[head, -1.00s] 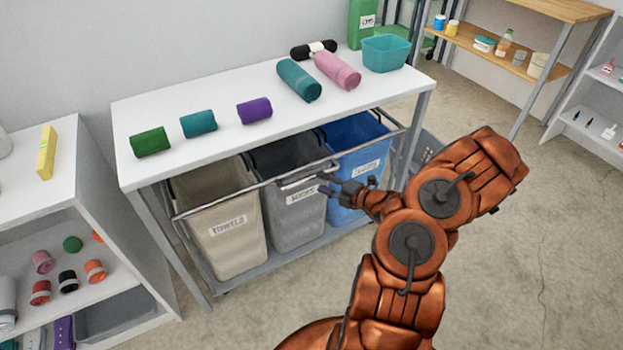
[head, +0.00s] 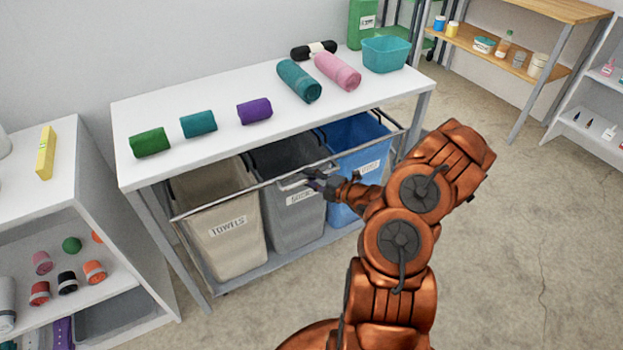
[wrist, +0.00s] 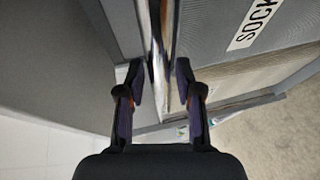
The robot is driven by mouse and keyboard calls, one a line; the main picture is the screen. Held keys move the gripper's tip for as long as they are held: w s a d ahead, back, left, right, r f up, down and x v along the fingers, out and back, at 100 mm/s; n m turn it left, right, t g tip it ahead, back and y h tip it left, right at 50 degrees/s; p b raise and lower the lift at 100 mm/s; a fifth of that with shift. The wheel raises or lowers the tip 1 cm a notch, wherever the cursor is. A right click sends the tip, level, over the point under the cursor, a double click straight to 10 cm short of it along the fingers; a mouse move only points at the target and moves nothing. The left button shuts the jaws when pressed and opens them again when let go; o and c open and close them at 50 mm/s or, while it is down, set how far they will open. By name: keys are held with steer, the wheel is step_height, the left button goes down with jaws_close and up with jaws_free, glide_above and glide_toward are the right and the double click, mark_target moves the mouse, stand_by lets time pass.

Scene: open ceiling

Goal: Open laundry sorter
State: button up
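The laundry sorter is a wheeled metal frame under the white table, with its front rail (head: 240,189) running across the top. It holds a beige bin labelled TOWELS (head: 228,252), a grey bin (head: 290,232) and a blue bin (head: 343,213). In the wrist view, a label partly reading SOCK (wrist: 256,22) shows on the grey bin. My gripper (head: 312,180) is at the rail in front of the grey bin. In the wrist view its fingers (wrist: 160,72) are apart, one on each side of a metal bar (wrist: 161,45). Whether they touch it I cannot tell.
The white table (head: 230,95) above the sorter holds rolled towels and a teal basket (head: 386,54). A white shelf unit (head: 120,240) stands close at the left. The concrete floor (head: 520,250) at the right is clear.

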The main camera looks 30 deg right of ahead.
jaws_close()
stand_by(0.4)
